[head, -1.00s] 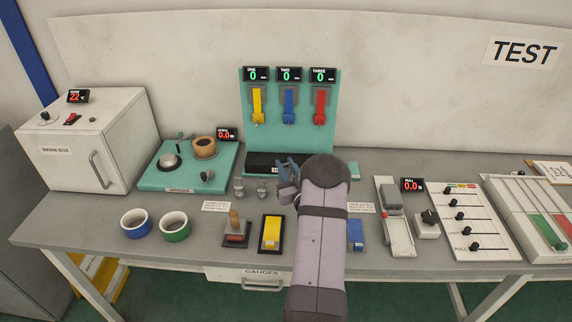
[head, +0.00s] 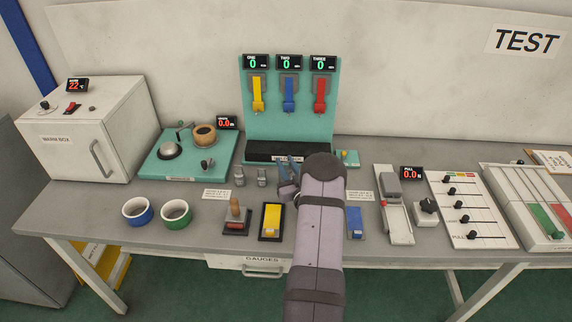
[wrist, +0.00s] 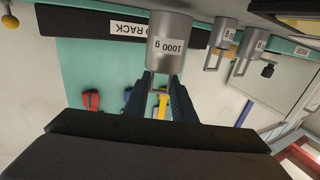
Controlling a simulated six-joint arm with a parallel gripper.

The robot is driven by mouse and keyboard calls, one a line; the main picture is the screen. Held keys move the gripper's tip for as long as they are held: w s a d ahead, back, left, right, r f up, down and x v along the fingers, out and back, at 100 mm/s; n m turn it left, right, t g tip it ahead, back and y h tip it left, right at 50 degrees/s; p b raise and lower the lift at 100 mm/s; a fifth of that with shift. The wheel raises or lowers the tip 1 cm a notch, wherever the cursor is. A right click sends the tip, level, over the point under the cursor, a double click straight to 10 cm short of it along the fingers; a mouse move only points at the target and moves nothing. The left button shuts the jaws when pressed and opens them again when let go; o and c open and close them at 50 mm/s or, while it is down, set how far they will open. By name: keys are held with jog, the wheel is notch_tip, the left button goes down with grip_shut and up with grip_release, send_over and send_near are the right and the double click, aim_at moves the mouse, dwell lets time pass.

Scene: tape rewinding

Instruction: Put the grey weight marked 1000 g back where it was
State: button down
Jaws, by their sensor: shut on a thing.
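The grey 1000 g weight (wrist: 170,45) shows large in the wrist view, where the picture is upside down. My gripper (wrist: 161,84) is shut on the wire loop at its top. The weight hangs base toward the bench; I cannot tell whether it touches it. In the head view my gripper (head: 288,172) is in front of the rack, just right of two smaller grey weights (head: 239,176) (head: 262,176). My arm hides the held weight there. The smaller weights also show in the wrist view (wrist: 224,36) (wrist: 251,45), beside the held one.
A blue block (head: 355,222) is right of my arm.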

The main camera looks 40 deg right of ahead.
jog(key=shift+s+a+f+b, duration=0.15)
jog(key=shift+f+b, duration=0.15)
jog(key=shift+b, duration=0.15)
jog(key=c, duration=1.5)
grip_release()
jog(key=shift+s+a+f, duration=0.1)
jog(key=shift+s+f, duration=0.05)
jog(key=shift+f, duration=0.25)
jog(key=shift+r, duration=0.15)
jog(key=shift+r+p, duration=0.45)
jog(key=shift+p, duration=0.35)
jog(key=b+v, duration=0.1)
jog(key=v, duration=0.2)
jog(key=b+v, duration=0.1)
jog(key=v, duration=0.3)
jog(key=b+v, duration=0.1)
jog(key=v, duration=0.3)
jog(key=shift+s+r+b, duration=0.25)
jog(key=shift+b, duration=0.1)
